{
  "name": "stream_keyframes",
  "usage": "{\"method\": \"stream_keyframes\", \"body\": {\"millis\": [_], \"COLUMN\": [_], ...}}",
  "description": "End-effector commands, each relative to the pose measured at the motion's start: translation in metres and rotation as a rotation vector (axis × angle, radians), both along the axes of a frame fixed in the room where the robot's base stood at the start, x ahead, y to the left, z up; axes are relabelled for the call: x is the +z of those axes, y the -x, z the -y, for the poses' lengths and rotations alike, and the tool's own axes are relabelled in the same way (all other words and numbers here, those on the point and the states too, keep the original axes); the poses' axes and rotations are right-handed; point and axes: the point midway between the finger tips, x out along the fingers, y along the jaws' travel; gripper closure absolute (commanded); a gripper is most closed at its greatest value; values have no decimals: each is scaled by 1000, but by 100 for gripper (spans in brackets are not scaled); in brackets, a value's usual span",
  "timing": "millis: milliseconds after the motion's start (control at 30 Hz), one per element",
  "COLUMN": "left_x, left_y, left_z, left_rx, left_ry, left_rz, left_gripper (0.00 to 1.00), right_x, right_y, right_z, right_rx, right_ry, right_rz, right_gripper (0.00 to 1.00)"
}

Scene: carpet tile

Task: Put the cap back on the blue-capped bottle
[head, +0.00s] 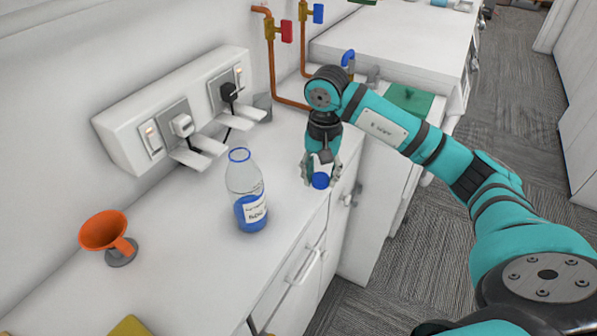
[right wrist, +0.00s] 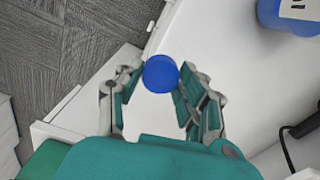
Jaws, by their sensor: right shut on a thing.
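The clear bottle (head: 246,190) stands upright and uncapped on the white counter, with a blue ring at its open neck, blue liquid in its lower part and a white label. In the right wrist view, part of the bottle (right wrist: 290,14) shows at the upper right. My right gripper (head: 320,178) is shut on the blue cap (head: 320,181), to the right of the bottle near the counter's front edge. In the right wrist view the cap (right wrist: 160,74) sits between the fingertips of my right gripper (right wrist: 158,80). The cap and bottle are apart. My left gripper is not in view.
An orange funnel (head: 104,232) on a grey base stands left of the bottle. A wall socket box (head: 130,130) with plugs is behind it. Copper pipes (head: 272,65) with red and blue valves rise at the back. The counter (head: 190,270) in front of the bottle is clear.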

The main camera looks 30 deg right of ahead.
Motion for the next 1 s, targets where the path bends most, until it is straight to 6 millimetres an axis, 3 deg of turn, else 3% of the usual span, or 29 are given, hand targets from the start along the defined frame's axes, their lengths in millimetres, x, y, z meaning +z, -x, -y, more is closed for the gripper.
{"method": "stream_keyframes", "body": {"millis": [200, 400, 867, 1000], "left_x": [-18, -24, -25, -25], "left_y": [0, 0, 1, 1], "left_z": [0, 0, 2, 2], "left_rx": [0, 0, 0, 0], "left_ry": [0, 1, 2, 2], "left_rz": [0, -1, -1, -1], "left_gripper": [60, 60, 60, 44], "right_x": [1, 5, 7, 7], "right_y": [41, 60, 65, 65], "right_z": [18, 26, 27, 27], "right_rx": [-1, -2, -1, -1], "right_ry": [3, 0, -1, -1], "right_rz": [0, 0, 0, 0], "right_gripper": [72, 72, 72, 72]}}
